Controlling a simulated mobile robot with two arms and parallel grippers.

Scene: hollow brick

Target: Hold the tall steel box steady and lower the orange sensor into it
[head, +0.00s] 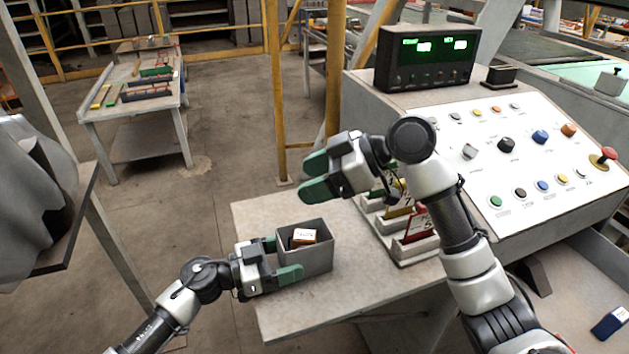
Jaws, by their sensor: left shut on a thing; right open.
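The tall steel box (318,260) stands upright on the grey table. The orange sensor (304,237) is inside it, its white-and-orange top showing near the rim; its lower part is hidden by the walls. My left gripper (281,258) is shut on the left side of the box, with green fingers at its far and near sides. My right gripper (312,178) is open and empty, above and behind the box, clear of the sensor.
A rack (408,248) with red, yellow and green cards stands right of the box. A sloped control console (520,150) with a display unit (427,58) rises behind. The table front (275,325) is bare. A dark blue block (610,322) lies far right.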

